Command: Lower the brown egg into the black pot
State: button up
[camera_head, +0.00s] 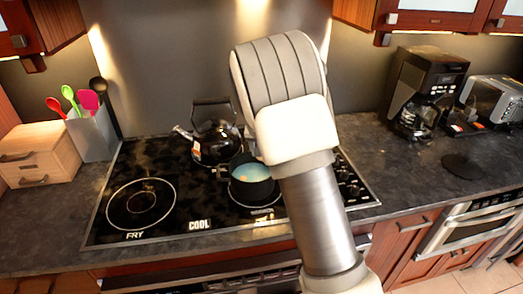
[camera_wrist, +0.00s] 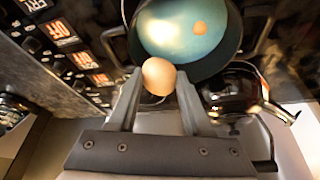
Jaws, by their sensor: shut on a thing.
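My gripper (camera_wrist: 159,78) is shut on the brown egg (camera_wrist: 158,72), which sits between its two fingertips in the wrist view. The black pot (camera_wrist: 229,44) is just beyond the egg in that view, with a blue inside. The egg overlaps the pot's near edge in the picture; its height above the rim cannot be told. A small orange-brown round spot shows against the blue; I cannot tell what it is. In the head view the pot (camera_head: 233,189) stands on the black cooktop. There my arm hides the gripper and the egg.
A black kettle (camera_head: 215,140) stands behind the pot on the cooktop (camera_head: 105,225); it also shows in the wrist view (camera_wrist: 232,88). A utensil holder (camera_head: 92,135) and a wooden box (camera_head: 38,152) are at the left. A coffee maker (camera_head: 425,85) and toaster (camera_head: 492,100) are at the right.

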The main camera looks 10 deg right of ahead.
jog(key=shift+f+b, duration=2.2)
jog(key=shift+f, duration=0.9)
jog(key=shift+f+b, duration=1.35)
jog(key=shift+f, duration=0.55)
jog(key=o, duration=0.9)
jog(key=shift+c, duration=0.2)
jog(key=shift+r, duration=0.1)
jog(key=v, duration=1.7)
jog(key=s+d+r+n+y, duration=0.1)
jog(key=s+r, duration=0.2)
jog(key=s, duration=0.5)
jog(key=s+d+r+y, duration=0.1)
jog(key=s+r, duration=0.3)
jog(key=s, duration=0.4)
jog(key=s+f+n+t, duration=0.1)
jog(key=s+f+n, duration=0.1)
jog(key=s, duration=1.3)
jog(key=shift+s+h, duration=0.3)
